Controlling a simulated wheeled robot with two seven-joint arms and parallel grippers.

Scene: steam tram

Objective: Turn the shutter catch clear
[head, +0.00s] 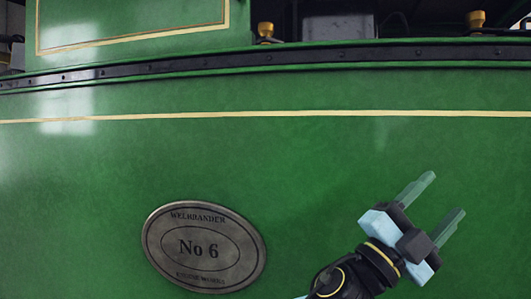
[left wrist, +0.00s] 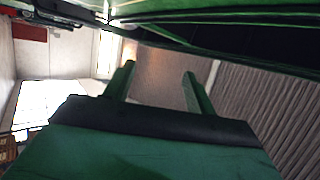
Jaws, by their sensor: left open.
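My left gripper (head: 440,208) is open and empty in the lower right of the head view, in front of the tram's green side panel (head: 300,155). Its two fingers point up and to the right. They also show in the left wrist view (left wrist: 158,85), apart with nothing between them. I cannot make out a shutter catch in either view. My right gripper is in neither view.
An oval number plate (head: 204,247) reading "No 6" is on the panel, left of my left gripper. A dark riveted ledge (head: 180,68) runs above. Two brass fittings (head: 265,30) (head: 475,20) stand behind the top edge. The left wrist view shows a corrugated surface (left wrist: 265,105) at right.

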